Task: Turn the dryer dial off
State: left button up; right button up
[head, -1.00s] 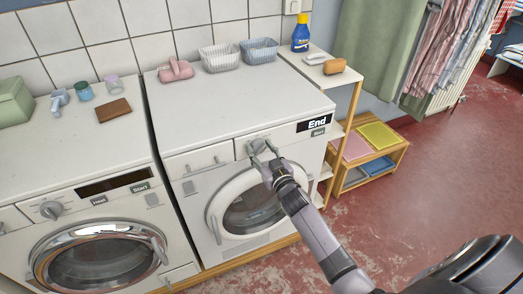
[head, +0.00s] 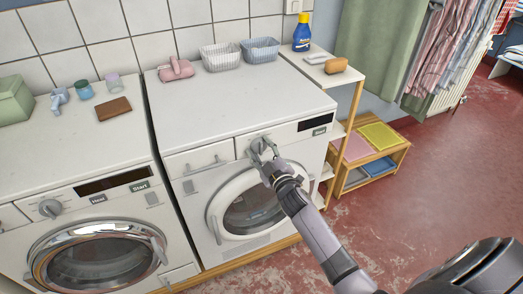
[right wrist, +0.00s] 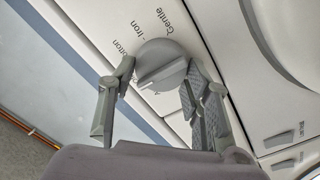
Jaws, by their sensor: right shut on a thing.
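The right-hand machine (head: 235,108) has a round grey dial (head: 257,146) on its front panel, and its display (head: 315,124) is dark. My right gripper (head: 266,149) is at this dial. In the right wrist view, the dial (right wrist: 160,62) sits between the two fingers of my right gripper (right wrist: 158,72), which is shut on it. The words "Gentle", "Iron" and a partly covered "Cotton" show around the dial. The dial's raised ridge lies aslant; other marks are hidden by the fingers. My left gripper is not in view.
A second machine (head: 85,140) with a chrome door stands at the left. A pink item (head: 176,69) and two baskets (head: 221,56) sit at the back of the right-hand machine's top. A wooden shelf (head: 353,95) stands close on its right.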

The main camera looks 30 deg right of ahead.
dwell(0.3)
jog(key=o, duration=1.1)
jog(key=shift+o, duration=0.2)
jog(key=s, duration=1.2)
jog(key=shift+a, duration=0.35)
